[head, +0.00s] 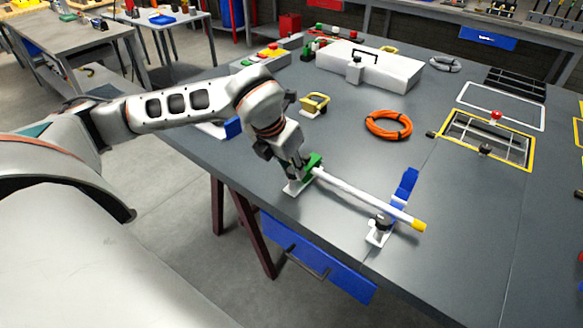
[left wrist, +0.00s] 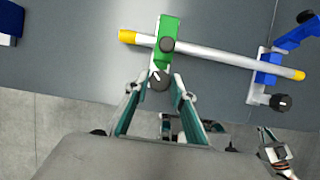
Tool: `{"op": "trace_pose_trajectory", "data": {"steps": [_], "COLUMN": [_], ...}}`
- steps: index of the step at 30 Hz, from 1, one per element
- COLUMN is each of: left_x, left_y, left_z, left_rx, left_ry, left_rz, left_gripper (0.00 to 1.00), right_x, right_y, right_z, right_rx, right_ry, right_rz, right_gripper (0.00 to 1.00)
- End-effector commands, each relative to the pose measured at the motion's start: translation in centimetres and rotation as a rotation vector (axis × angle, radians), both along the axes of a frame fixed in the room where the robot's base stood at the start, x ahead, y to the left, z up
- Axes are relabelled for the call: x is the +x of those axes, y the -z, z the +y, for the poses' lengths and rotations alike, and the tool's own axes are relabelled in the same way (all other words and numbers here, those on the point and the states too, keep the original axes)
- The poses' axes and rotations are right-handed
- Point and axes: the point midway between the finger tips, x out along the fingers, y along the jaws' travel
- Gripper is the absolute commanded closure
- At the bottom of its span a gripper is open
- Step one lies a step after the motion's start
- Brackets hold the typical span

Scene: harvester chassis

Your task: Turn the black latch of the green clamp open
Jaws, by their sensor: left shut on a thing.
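The green clamp (head: 314,160) sits on a white base near the table's front edge. In the left wrist view its green body (left wrist: 168,27) lies across a white tube (left wrist: 212,53). The black latch (left wrist: 159,80) is a dark round knob on the clamp's near end. My left gripper (left wrist: 159,86) is shut on the black latch, with one finger on each side. In the head view my left gripper (head: 296,166) comes down over the clamp and hides the latch.
The tube's yellow end (head: 418,226) rests past a blue clamp (head: 404,187), whose arm stands swung up. An orange cable coil (head: 388,125), a yellow-handled part (head: 315,103) and a white toolbox (head: 370,68) lie farther back. The table between them is clear.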

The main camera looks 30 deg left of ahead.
Motion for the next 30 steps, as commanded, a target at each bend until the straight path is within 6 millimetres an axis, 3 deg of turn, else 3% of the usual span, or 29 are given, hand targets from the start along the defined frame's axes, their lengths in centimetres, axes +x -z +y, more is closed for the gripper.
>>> {"op": "trace_pose_trajectory", "data": {"steps": [18,30], "left_x": [0.3,0.3], "left_y": [-0.1,-0.1], "left_z": [-0.4,-0.5], "left_rx": [0.0,-0.002], "left_ry": [-0.561,-0.773], "left_rz": [-0.006,-0.004], "left_gripper": [0.97,0.97], "right_x": [-0.3,-0.6], "right_y": [1.9,2.7], "right_z": [0.0,0.0], "right_rx": [0.001,-0.001], "right_ry": [0.001,0.0], "right_rz": [0.008,0.017], "right_gripper": [1.0,1.0]}}
